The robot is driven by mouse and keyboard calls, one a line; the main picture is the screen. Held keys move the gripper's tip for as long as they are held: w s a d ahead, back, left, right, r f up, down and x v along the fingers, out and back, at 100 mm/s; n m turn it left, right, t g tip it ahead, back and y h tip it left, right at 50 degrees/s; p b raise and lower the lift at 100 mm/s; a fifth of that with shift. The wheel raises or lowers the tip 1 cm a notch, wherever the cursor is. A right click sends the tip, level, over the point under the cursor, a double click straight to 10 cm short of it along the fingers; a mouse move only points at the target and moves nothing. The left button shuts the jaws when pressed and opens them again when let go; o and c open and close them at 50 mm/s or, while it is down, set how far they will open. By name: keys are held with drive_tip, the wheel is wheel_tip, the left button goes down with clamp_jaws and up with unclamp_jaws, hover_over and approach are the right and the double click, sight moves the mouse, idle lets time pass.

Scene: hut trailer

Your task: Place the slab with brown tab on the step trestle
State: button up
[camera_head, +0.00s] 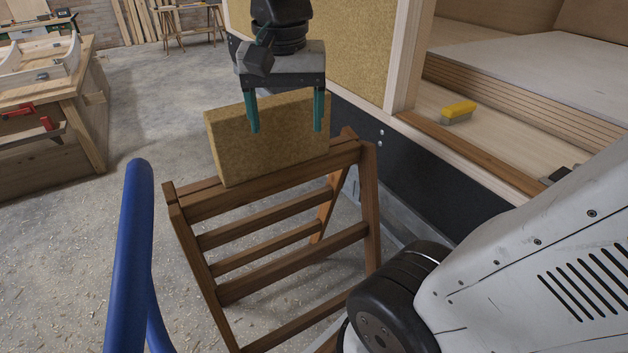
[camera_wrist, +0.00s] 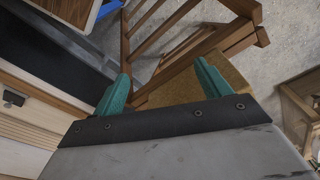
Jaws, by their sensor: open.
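The tan fibre slab (camera_head: 240,150) stands on its long edge on the top board of the brown wooden step trestle (camera_head: 265,185). No brown tab can be made out on it. My gripper (camera_head: 286,131) is open at the upper part of the slab, its two teal fingers pointing down and overlapping the slab in the picture. I cannot tell whether they touch it. In the wrist view, part of the slab (camera_wrist: 180,90) shows between and beyond the open fingers (camera_wrist: 163,72), with the trestle's rails (camera_wrist: 160,35) behind. The slab's far face is hidden.
The trailer wall stands close behind and right of the trestle. A yellow brush (camera_head: 458,112) lies on the trailer floor. A blue rail (camera_head: 137,250) rises at front left. A workbench (camera_head: 75,105) stands far left, with open floor between it and the trestle.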

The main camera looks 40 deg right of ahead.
drive_tip(key=s+a+f+n, duration=0.2)
drive_tip(key=s+f+n, duration=0.5)
drive_tip(key=s+n, duration=0.1)
drive_tip(key=shift+s+a+t+y, duration=0.25)
drive_tip(key=shift+s+t+y, duration=0.05)
drive_tip(key=shift+s, duration=0.4)
